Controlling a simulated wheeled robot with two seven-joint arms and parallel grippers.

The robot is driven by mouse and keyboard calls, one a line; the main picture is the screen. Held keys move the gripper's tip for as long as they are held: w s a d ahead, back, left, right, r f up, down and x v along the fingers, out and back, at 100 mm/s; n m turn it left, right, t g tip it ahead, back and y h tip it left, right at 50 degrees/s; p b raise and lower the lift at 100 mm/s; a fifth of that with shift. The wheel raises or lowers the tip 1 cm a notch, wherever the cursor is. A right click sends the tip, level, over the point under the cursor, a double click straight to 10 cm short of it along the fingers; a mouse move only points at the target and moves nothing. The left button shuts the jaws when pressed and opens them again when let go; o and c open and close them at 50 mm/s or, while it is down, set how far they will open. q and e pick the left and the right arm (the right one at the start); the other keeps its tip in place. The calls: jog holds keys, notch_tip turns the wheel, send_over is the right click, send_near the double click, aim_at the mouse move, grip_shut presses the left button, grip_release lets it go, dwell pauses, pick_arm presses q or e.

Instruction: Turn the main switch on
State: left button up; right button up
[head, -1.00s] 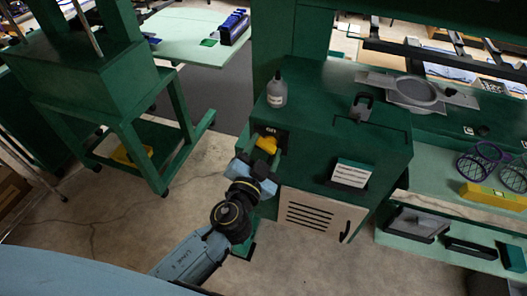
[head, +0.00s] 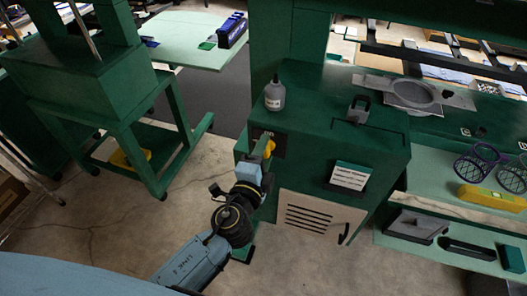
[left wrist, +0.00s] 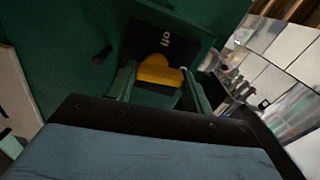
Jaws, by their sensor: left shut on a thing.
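The main switch is a yellow knob (head: 270,148) on a black plate (head: 279,146) at the left of the green cabinet's front. In the left wrist view the knob (left wrist: 159,72) sits on its black plate (left wrist: 146,38) below a short white label, which seems to read "off". My left gripper (head: 264,149) is at the knob, its green fingers on either side of it and shut on it. In the left wrist view my left gripper (left wrist: 160,90) has one finger to each side of the knob. My right gripper is not in view.
The green cabinet (head: 310,140) carries a grey bottle (head: 275,95) and a dark padlock-like piece (head: 359,109). A small sign (head: 350,176) and a pale vented door (head: 313,218) are on its front. A green stand (head: 120,120) is at left, with open floor between.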

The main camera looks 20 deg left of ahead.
pick_arm(q)
jog(key=shift+m, duration=0.6)
jog(key=o, duration=1)
jog(key=shift+s, duration=0.1)
jog(key=s+b, duration=0.3)
jog(key=s, duration=1)
jog(key=shift+s+a, duration=0.1)
jog(key=shift+a, duration=0.1)
